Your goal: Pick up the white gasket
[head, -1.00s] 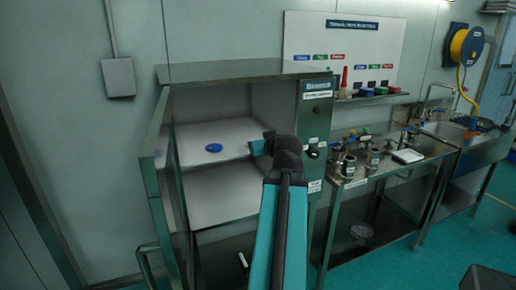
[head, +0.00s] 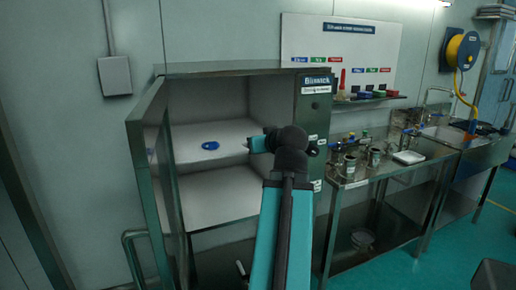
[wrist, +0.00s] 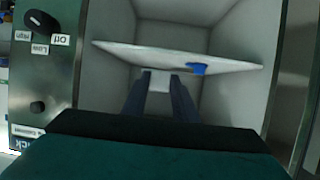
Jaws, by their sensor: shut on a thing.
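In the wrist view, my gripper (wrist: 161,76) has its two dark fingers closed on a small white piece (wrist: 159,84), which I take to be the white gasket. Little of it shows between the fingers. In the head view, my gripper (head: 257,145) is at the right side of the open steel cabinet (head: 235,69), near the white shelf (head: 185,150); the gasket cannot be made out there. A blue object (head: 210,145) lies apart from my gripper on that shelf and also shows in the wrist view (wrist: 197,69).
The cabinet door (head: 147,180) stands open at left. The control panel (head: 314,110) is close to the right of my gripper. A steel table (head: 345,183) with several jars and a white tray (head: 408,157) stands at right, beside a sink.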

